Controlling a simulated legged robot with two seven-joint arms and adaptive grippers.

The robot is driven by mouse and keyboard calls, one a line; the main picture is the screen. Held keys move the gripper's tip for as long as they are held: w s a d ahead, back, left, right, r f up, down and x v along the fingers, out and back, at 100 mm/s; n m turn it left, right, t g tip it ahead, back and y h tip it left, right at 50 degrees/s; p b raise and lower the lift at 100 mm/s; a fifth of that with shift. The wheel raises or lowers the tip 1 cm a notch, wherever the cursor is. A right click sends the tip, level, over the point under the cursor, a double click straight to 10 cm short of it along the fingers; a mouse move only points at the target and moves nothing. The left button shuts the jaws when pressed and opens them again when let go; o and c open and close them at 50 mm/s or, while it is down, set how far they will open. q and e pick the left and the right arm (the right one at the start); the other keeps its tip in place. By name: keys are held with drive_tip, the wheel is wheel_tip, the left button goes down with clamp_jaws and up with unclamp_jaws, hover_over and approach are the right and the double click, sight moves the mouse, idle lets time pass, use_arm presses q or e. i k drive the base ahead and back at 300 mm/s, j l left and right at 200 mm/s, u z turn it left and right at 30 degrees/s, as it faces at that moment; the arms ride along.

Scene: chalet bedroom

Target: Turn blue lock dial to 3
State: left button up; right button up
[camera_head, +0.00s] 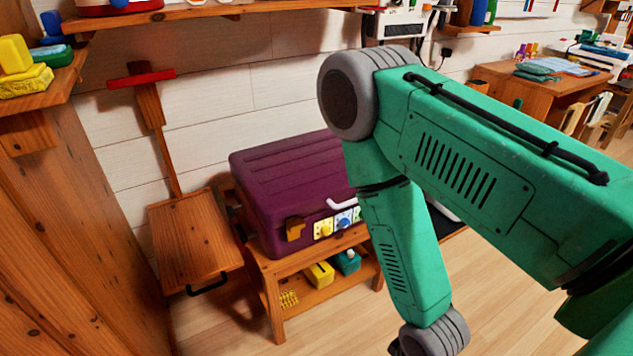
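A purple case (285,180) stands closed on a low wooden bench (280,264). Its front carries a row of small lock dials. A yellow dial plate (323,229) is at the left of the row. The blue lock dial (343,220) is just right of it. Part of another dial shows at the edge of my green arm, which hides the right end of the case. The dial's numbers are too small to read. My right arm comes in from the right and bends down in front of the case. Neither gripper is in the frame.
A yellow box (319,275) and a teal box (347,262) sit on the bench's lower shelf. A wooden panel (193,239) with a black handle stands left of the case. A shelf (215,17) runs above. Floor in front is clear.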

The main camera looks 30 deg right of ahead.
sight(346, 223)
drive_tip(key=i+l, duration=0.1)
drive_tip(key=l, duration=1.5)
drive_tip(key=i+l, duration=0.1)
drive_tip(key=l, duration=1.55)
drive_tip(key=i+u, duration=0.05)
